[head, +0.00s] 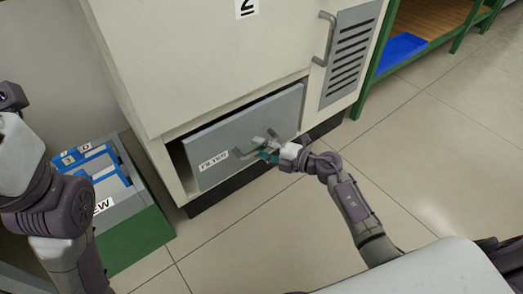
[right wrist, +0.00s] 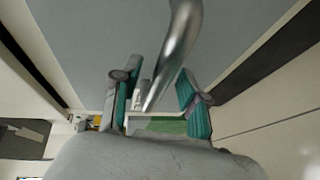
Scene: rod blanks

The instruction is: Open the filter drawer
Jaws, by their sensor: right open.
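The grey filter drawer (head: 245,125), with a FILTER label (head: 213,161), sits low in the cream cabinet. Its front stands out from the cabinet, with a dark gap along its left side and top. My right gripper (head: 268,150) is at the drawer's bar handle (head: 243,153). In the right wrist view the handle (right wrist: 180,45) runs down between the two green-padded fingers of the open gripper (right wrist: 158,98). I cannot tell whether a finger touches it. My left arm shows at the left edge, but its fingers are out of view.
A green-framed shelf with a blue tray (head: 402,50) stands further right. Tiled floor before the drawer is clear.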

